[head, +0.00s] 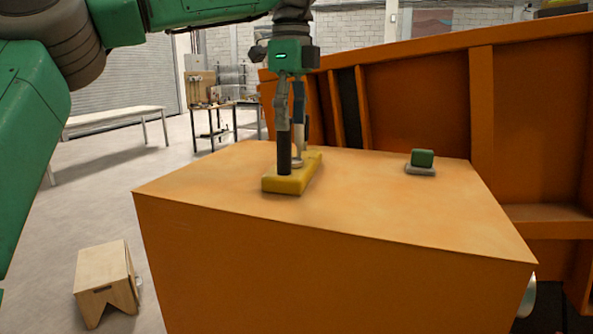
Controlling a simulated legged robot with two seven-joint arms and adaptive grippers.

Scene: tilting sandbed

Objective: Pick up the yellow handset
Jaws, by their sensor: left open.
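The yellow handset (289,183) lies flat on top of the orange box (345,265), left of the middle of its top. My left gripper (292,165) comes down over it from above, pointing straight down. Its fingers are open, and the near dark fingertip overlaps the handset in the picture. I cannot tell whether the fingers touch it. The fingers hide part of the handset's middle and far end. My right gripper does not show.
A green block on a grey base (422,160) sits on the box top to the right. A tall orange ribbed wall (415,95) stands behind. A wooden stool (104,275) is on the floor at left. The box top's front right is clear.

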